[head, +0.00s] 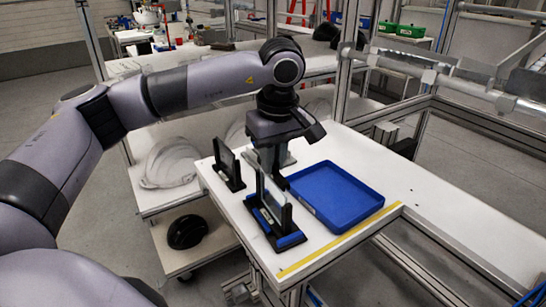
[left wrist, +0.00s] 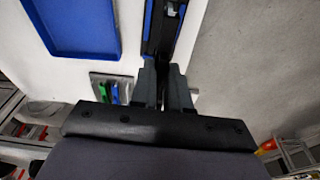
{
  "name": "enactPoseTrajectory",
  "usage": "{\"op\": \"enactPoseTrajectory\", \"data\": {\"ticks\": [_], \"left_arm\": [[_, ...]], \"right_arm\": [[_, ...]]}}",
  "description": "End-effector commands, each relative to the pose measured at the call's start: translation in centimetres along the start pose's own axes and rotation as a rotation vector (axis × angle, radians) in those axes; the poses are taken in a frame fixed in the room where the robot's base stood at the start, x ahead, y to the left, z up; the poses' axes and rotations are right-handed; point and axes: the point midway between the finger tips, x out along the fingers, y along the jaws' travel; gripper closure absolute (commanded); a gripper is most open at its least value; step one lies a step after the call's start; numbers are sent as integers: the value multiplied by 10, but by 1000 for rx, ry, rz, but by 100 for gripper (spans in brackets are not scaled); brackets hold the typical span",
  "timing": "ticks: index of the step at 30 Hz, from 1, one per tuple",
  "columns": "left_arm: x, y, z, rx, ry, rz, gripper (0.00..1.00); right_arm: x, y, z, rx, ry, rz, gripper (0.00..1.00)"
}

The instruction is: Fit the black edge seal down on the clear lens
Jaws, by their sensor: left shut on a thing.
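The clear lens (head: 271,199) stands upright in a black stand with blue strips (head: 288,240) near the table's front edge. My left gripper (head: 269,170) points down just behind the lens, over the table. It also shows in the left wrist view (left wrist: 164,70), with its fingers close together. It is shut on a thin dark piece, mostly hidden between the fingers, which looks like the black edge seal. I cannot tell whether this piece touches the lens. In the left wrist view the stand (left wrist: 150,40) lies just beyond the fingertips. My right gripper is in neither view.
A blue tray (head: 372,203) lies right of the lens stand. A dark upright panel in a black stand (head: 228,168) is to its left. A grey plate with green and blue pieces (left wrist: 125,82) shows in the left wrist view. The table's right part is clear.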

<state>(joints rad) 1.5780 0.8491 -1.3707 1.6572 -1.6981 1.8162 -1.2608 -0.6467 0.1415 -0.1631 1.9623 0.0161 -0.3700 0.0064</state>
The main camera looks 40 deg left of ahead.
Motion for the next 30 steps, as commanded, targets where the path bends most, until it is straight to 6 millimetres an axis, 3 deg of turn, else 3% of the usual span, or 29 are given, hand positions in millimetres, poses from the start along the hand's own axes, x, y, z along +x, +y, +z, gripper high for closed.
{"op": "enactPoseTrajectory", "data": {"ticks": [30], "left_arm": [[20, 0, 3, 0, 0, 0, 100]], "right_arm": [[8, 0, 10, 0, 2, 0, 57]]}}
